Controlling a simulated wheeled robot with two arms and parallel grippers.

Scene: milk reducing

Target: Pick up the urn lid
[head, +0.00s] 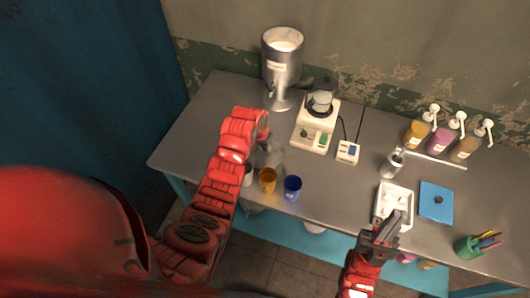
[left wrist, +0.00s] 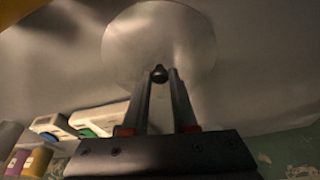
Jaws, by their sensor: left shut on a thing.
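My left gripper (head: 266,140) is over the left part of the table. In the left wrist view its fingers (left wrist: 160,80) are shut on the small black knob (left wrist: 158,73) of the round metal urn lid (left wrist: 160,32). In the head view the grey lid (head: 271,157) shows dimly beside the gripper, partly hidden by it; its exact height is unclear. The tall metal urn (head: 281,72) stands at the back left, its top open with white milk inside and a tap at its front. My right gripper (head: 386,230) is by the white tray; its opening is unclear.
Grey, orange (head: 267,180) and blue (head: 293,188) cups stand at the front edge. A beige appliance (head: 314,135) with a small pot is right of the urn. Pump bottles (head: 440,137), a metal jug (head: 392,164), white tray (head: 381,209) and blue board (head: 436,210) fill the right.

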